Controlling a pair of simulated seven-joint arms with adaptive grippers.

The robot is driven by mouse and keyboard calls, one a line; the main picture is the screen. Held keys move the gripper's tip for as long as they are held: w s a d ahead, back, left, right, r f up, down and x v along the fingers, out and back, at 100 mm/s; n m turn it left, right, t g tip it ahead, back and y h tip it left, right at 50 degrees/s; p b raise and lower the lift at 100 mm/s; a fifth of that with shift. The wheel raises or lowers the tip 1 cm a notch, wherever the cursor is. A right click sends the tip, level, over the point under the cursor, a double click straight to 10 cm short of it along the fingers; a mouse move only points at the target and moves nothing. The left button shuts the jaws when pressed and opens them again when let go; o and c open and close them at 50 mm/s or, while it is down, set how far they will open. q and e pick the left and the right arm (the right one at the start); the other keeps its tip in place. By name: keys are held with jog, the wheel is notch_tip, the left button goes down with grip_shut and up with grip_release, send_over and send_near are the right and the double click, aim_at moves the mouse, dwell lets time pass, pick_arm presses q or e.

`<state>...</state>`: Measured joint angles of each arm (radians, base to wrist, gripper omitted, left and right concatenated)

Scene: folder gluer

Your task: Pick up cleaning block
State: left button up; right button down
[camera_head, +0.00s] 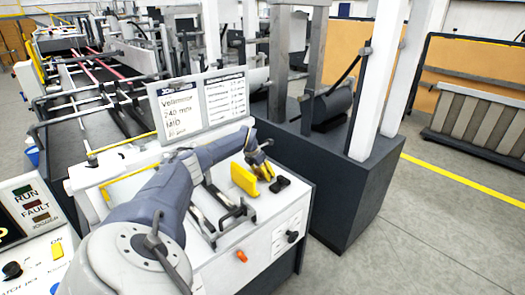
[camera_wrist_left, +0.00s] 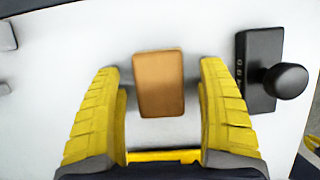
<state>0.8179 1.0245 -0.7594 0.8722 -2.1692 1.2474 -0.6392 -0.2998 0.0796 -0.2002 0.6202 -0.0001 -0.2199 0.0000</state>
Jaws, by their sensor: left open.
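The cleaning block, a tan-brown rectangular block (camera_wrist_left: 159,88), lies on a white surface in the left wrist view. My left gripper (camera_wrist_left: 160,70) is open, with its two ribbed yellow fingers on either side of the block in that view. White surface shows between the block and each finger, so neither finger appears to touch it. In the head view my left gripper (camera_head: 255,176) is over the white machine top near its right edge. The block cannot be clearly made out there among the fingers. My right gripper is not in view.
A black knob on a black plate (camera_wrist_left: 262,75) stands close to the right finger; it also shows in the head view (camera_head: 281,184). A dark bracket (camera_head: 234,214) is on the machine top in front. A sign panel (camera_head: 198,101) stands behind my arm.

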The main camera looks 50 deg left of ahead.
pick_arm(q)
jog(key=shift+c, duration=0.2)
jog(key=c, duration=1.2)
jog(key=shift+r, duration=0.15)
jog(key=shift+c, duration=0.2)
notch_tip(320, 180, up, 20)
jog(key=shift+f, duration=0.15)
jog(key=shift+c, duration=0.2)
jog(key=o, duration=0.5)
jog(key=c, duration=0.4)
